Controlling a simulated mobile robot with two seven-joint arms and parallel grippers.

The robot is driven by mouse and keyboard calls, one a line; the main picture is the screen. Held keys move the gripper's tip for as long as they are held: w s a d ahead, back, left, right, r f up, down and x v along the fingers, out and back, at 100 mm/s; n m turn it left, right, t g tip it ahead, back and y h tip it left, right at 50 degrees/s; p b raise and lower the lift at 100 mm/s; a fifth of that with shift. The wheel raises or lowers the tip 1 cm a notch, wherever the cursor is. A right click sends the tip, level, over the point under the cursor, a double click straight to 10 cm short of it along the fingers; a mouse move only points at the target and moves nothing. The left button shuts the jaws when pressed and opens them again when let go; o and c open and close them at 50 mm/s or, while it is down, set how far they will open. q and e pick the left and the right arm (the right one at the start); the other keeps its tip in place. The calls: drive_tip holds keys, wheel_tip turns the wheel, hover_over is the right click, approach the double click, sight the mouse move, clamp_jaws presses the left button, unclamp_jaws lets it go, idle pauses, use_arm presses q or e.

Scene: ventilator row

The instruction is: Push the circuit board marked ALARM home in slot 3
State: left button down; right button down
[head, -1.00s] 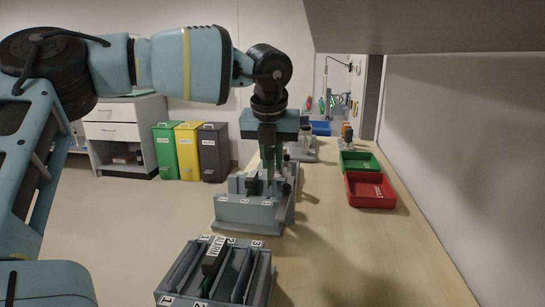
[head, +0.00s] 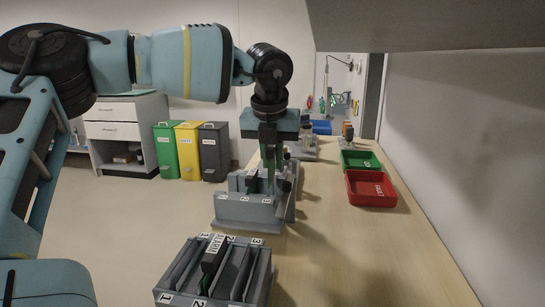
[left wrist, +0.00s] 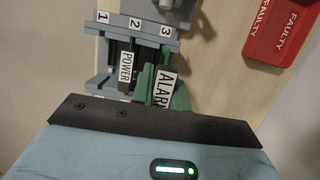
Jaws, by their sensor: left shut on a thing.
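The ALARM board, green with a white label (left wrist: 165,88), is in my left gripper, and its green edge shows in the head view (head: 271,178). My left gripper (head: 269,183) points down over the grey slotted housing (head: 245,211) and is shut on the board. In the left wrist view the housing's slots are numbered 1, 2 and 3, and the board lines up with slot 3 (left wrist: 166,31). I cannot tell how deep it sits. A POWER board (left wrist: 125,68) stands in slot 2. The right gripper is not in view.
A nearer grey rack (head: 262,277) holds a dark-topped board (head: 213,256) in its middle slot. A red FAULTY tray (head: 370,189) and a green tray (head: 360,161) stand at the right. The bench (head: 350,250) is clear in front of them. A shelf overhangs above.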

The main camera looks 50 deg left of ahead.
sight(273, 177)
use_arm(q)
drive_tip(key=shift+f, duration=0.25)
drive_tip(key=shift+f+b, duration=0.55)
drive_tip(key=shift+b, duration=0.1)
idle(0.4)
drive_tip(key=shift+f, duration=0.25)
drive_tip(key=shift+f+b, duration=0.15)
drive_tip(key=shift+b, duration=0.15)
drive_tip(key=shift+f, duration=0.3)
drive_tip(key=shift+b, duration=0.3)
drive_tip(key=shift+f, duration=0.15)
